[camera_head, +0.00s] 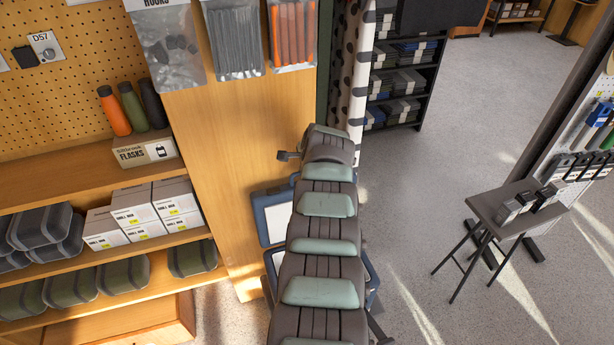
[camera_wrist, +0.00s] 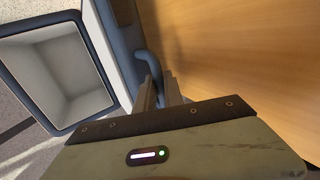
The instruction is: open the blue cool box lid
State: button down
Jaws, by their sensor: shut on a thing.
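The blue cool box (camera_wrist: 18,86) stands open in the wrist view, its pale empty inside showing. Its lid (camera_wrist: 106,50) stands raised along one side of the box, between it and a wooden panel. My gripper (camera_wrist: 159,82) is shut on the lid's dark handle (camera_wrist: 148,62); the fingers hide part of it. In the head view, the lid (camera_head: 273,218) shows its white lining left of my arm, and part of the box (camera_head: 372,279) shows on the right. My arm covers much of the box and the gripper there.
The wooden panel (camera_head: 228,150) stands close behind the lid. Shelves with flasks and white boxes (camera_head: 131,208) are at left. A small folding table (camera_head: 488,212) with dark packs stands at right. The grey floor between is clear.

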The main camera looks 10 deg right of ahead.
dwell(0.4)
jog(key=c, duration=1.5)
grip_release()
jog(key=shift+o, duration=0.2)
jog(key=shift+a+r, duration=0.1)
jog(key=shift+r, duration=0.05)
jog(key=p+v, duration=0.2)
jog(key=p, duration=0.2)
jog(key=shift+r, duration=0.35)
jog(key=shift+s+r+p, duration=0.25)
jog(key=shift+r+p, duration=0.05)
jog(key=shift+p, duration=0.2)
jog(key=p+v, duration=0.2)
jog(key=v, duration=0.5)
jog(key=shift+p, duration=0.3)
